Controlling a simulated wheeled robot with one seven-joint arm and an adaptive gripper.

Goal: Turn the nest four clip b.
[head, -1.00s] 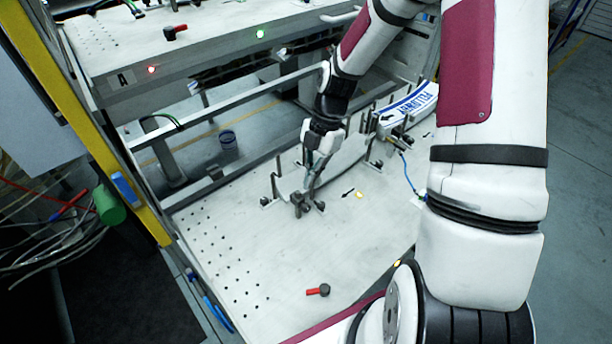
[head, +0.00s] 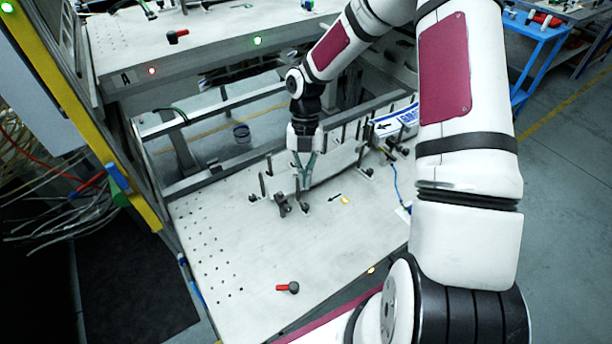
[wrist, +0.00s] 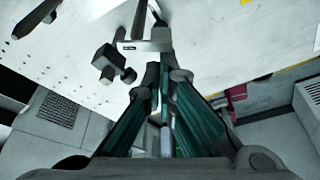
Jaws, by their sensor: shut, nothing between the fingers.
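My gripper (head: 303,186) points down at the clips on the light plate of the lower bench, its green-sided fingers together and empty. In the wrist view the fingertips (wrist: 164,72) show close to a dark clip (wrist: 106,62) with a blocky knob, which lies to their left. The same clip shows in the head view (head: 282,204), just left of the fingertips. A second dark knob (head: 304,208) stands directly below the fingers. I cannot read which nest or letter either clip carries, nor tell whether the fingers touch one.
Upright posts and a curved white nest wall (head: 337,160) stand behind and right of my gripper. A red-handled clamp (head: 288,288) sits near the front edge. The plate between is mostly clear.

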